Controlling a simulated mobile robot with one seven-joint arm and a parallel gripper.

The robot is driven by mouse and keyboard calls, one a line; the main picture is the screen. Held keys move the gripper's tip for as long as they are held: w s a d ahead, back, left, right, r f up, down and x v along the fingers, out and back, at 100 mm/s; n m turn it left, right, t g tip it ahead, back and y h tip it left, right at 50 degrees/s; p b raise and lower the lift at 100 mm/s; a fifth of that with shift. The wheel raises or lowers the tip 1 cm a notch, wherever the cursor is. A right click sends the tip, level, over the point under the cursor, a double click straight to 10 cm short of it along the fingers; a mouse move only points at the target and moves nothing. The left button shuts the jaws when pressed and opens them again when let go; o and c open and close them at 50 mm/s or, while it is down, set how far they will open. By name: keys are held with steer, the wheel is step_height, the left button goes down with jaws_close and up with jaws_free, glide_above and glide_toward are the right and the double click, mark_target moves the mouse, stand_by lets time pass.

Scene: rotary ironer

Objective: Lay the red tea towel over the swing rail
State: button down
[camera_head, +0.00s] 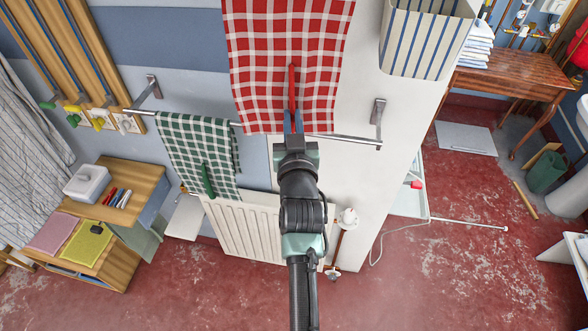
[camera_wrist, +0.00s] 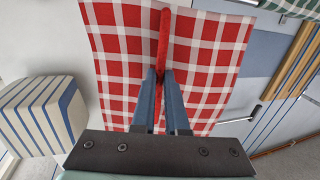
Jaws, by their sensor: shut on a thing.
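The red and white checked tea towel (camera_head: 250,65) is spread out flat in the upper middle of the head view. A red bar (camera_head: 293,85) runs up its face. My gripper (camera_head: 293,115) is shut on this bar. In the wrist view the towel (camera_wrist: 115,60) fills the middle, and the bar (camera_wrist: 163,45) sits between the two blue fingers. The metal rail (camera_head: 350,140) runs along the wall. The towel's lower edge overlaps it in the head view; I cannot tell whether they touch. Part of the rail is hidden behind the towel and gripper.
A green checked towel (camera_head: 185,135) hangs over the rail to the left, with a green bar (camera_head: 207,180) on it. A bracket (camera_head: 378,115) stands at the rail's right end. A striped bin (camera_head: 425,40) is at upper right. A radiator (camera_head: 240,235) is below.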

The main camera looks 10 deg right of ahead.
steer(key=s, duration=0.2)
steer(key=s+a, duration=0.1)
steer(key=s+p, duration=0.1)
steer(key=s, duration=0.1)
steer(key=shift+s+a, duration=0.3)
steer(key=shift+s, duration=0.05)
stand_by(0.5)
steer(key=s+a+f+b, duration=0.1)
steer(key=s+f+b, duration=0.4)
steer(key=f, duration=0.6)
steer(key=s+a+f+b, duration=0.1)
steer(key=s+f+b, duration=0.5)
steer(key=s+f, duration=0.3)
steer(key=s+a+f+y+b, duration=0.1)
steer(key=s+f+b, duration=0.5)
steer(key=f, duration=0.8)
steer(key=shift+s+a+f+n, duration=0.3)
steer(key=shift+s+a, duration=0.2)
steer(key=shift+s, duration=0.3)
